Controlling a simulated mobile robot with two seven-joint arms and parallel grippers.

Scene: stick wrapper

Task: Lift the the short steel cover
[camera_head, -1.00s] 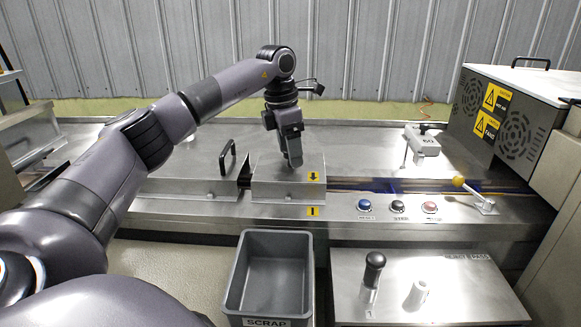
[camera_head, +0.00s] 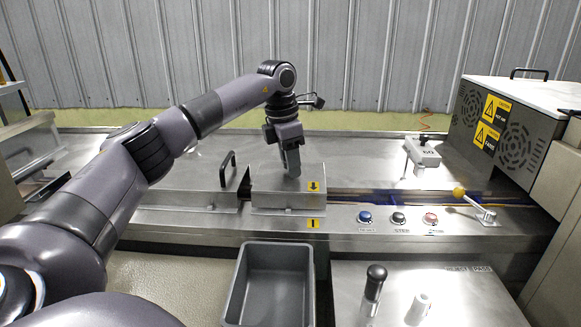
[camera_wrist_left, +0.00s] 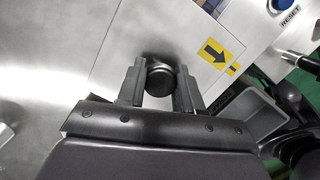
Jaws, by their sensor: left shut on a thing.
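The short steel cover (camera_head: 272,199) is a box-shaped metal lid with a yellow arrow label, over the channel in the middle of the bench. It also shows in the left wrist view (camera_wrist_left: 130,55). My left gripper (camera_head: 291,168) points down at the cover's top. In the left wrist view its two fingers (camera_wrist_left: 160,85) are shut on a round black knob (camera_wrist_left: 159,76) on the cover. The cover looks level; whether there is a gap beneath it cannot be told. My right gripper is not in view.
A longer cover with a black handle (camera_head: 229,169) adjoins at left. The channel right of the short cover is exposed. Buttons (camera_head: 398,218) and a yellow-tipped lever (camera_head: 459,192) line the front. A grey bin (camera_head: 242,285) stands in front. A machine housing (camera_head: 500,125) stands at right.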

